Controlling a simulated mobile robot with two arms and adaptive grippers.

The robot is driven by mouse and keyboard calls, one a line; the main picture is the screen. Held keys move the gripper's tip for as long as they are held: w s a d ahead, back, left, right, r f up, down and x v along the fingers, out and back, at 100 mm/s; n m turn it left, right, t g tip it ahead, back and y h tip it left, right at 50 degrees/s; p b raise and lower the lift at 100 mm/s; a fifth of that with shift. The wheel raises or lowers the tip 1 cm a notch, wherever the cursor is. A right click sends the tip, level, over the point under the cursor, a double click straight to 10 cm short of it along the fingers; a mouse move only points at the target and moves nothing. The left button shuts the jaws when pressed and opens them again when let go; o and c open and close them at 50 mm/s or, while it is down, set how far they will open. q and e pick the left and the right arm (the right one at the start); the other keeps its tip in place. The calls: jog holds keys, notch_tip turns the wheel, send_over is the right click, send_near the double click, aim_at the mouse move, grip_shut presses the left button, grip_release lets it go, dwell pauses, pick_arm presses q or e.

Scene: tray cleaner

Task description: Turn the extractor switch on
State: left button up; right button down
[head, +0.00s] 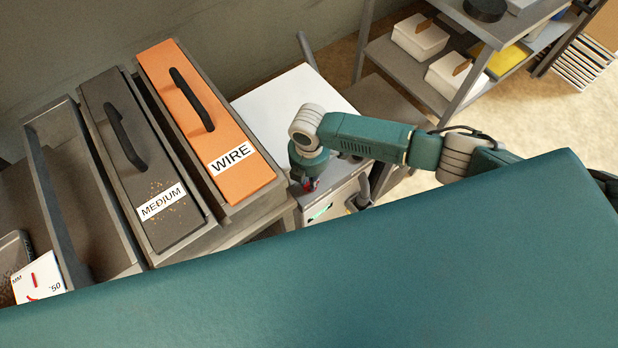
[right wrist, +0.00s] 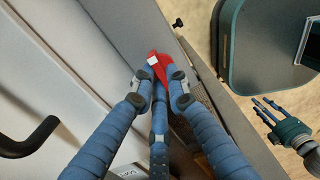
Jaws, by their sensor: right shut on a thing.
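The extractor is a box with a white top (head: 282,100) and a grey front panel (head: 342,200) that carries a small green strip. Its switch is a red lever (right wrist: 158,66) with a white patch, in the upper middle of the right wrist view. My right gripper (right wrist: 153,76) is shut on the red switch, its blue fingertips on either side of it. In the head view the right gripper (head: 309,184) points down at the panel, and its wrist hides most of it. My left gripper (right wrist: 268,108) shows at the right of the right wrist view, its fingers apart and empty.
An orange WIRE box (head: 215,130) and a dark MEDIUM box (head: 110,105), both with black handles, stand left of the extractor. A shelf (head: 400,72) with white containers stands behind right. My teal body fills the front of the head view.

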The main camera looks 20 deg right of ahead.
jog(key=m+p, duration=0.1)
jog(key=m, duration=0.1)
jog(key=m+p, duration=0.1)
jog(key=p, duration=0.1)
jog(key=shift+r+m, duration=0.2)
jog(key=shift+m, duration=0.2)
jog(key=m+p, duration=0.3)
jog(key=m, duration=0.1)
jog(key=shift+w+d+m, duration=0.1)
jog(key=shift+m, duration=0.2)
jog(key=m+p, duration=0.3)
jog(key=m, duration=0.1)
jog(key=shift+d+f+m, duration=0.1)
jog(key=shift+d+m, duration=0.05)
jog(key=shift+m, duration=0.15)
jog(key=shift+d+f+m+p, duration=0.15)
jog(key=shift+m+p, duration=0.7)
jog(key=shift+m, duration=1.35)
jog(key=c, duration=1.7)
grip_release()
jog(key=shift+w, duration=0.1)
